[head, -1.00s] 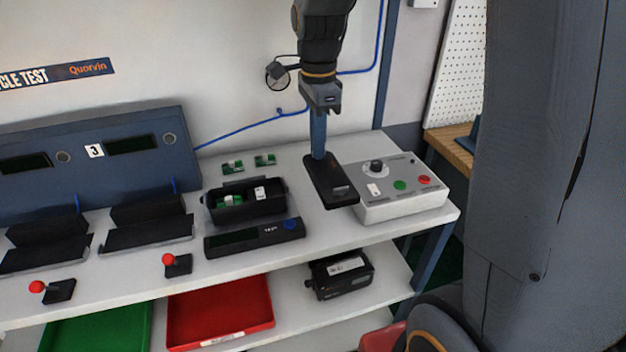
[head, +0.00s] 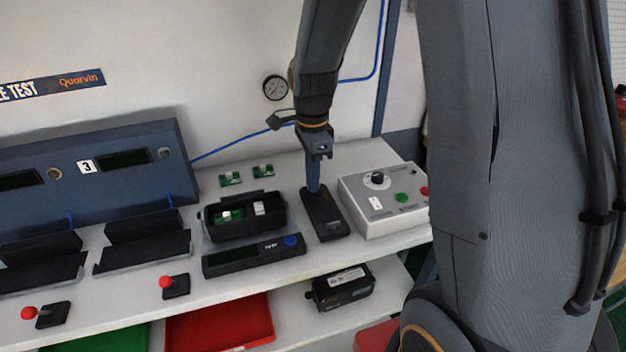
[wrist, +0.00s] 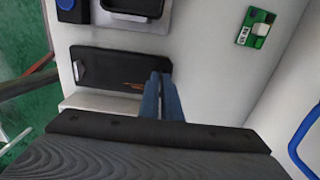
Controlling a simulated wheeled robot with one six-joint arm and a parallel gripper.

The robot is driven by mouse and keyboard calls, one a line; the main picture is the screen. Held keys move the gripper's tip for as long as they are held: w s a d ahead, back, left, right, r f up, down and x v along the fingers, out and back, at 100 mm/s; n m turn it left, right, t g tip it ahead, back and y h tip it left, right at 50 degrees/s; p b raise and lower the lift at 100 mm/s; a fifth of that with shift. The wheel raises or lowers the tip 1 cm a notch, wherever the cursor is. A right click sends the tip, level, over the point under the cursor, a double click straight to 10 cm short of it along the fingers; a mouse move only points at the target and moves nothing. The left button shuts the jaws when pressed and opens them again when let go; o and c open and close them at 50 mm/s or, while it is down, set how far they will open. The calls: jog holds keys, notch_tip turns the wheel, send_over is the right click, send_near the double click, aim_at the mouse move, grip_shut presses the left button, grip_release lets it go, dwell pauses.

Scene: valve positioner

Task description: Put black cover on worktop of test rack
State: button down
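The black cover (head: 327,218) is level on, or just above, the white worktop (head: 222,287) of the test rack. It lies between the open black housing (head: 214,225) and the grey control box (head: 380,218). My gripper (head: 313,187) points down at the cover's far end, its blue fingers close together and shut on it. In the wrist view the cover (wrist: 108,68) reaches left from the fingers (wrist: 160,88). Whether its underside touches the worktop is hard to tell.
A black display module (head: 232,262) with a blue button lies in front of the housing. Two small green boards (head: 230,179) lie behind it. A black unit (head: 343,287) and a red tray (head: 225,325) are on the lower shelf. Worktop behind the cover is clear.

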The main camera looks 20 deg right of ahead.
jog(key=shift+f, duration=0.35)
jog(key=shift+f, duration=0.15)
jog(key=c, duration=2)
grip_release()
notch_tip(320, 180, up, 12)
jog(key=shift+r+b, duration=0.15)
jog(key=shift+b, duration=0.9)
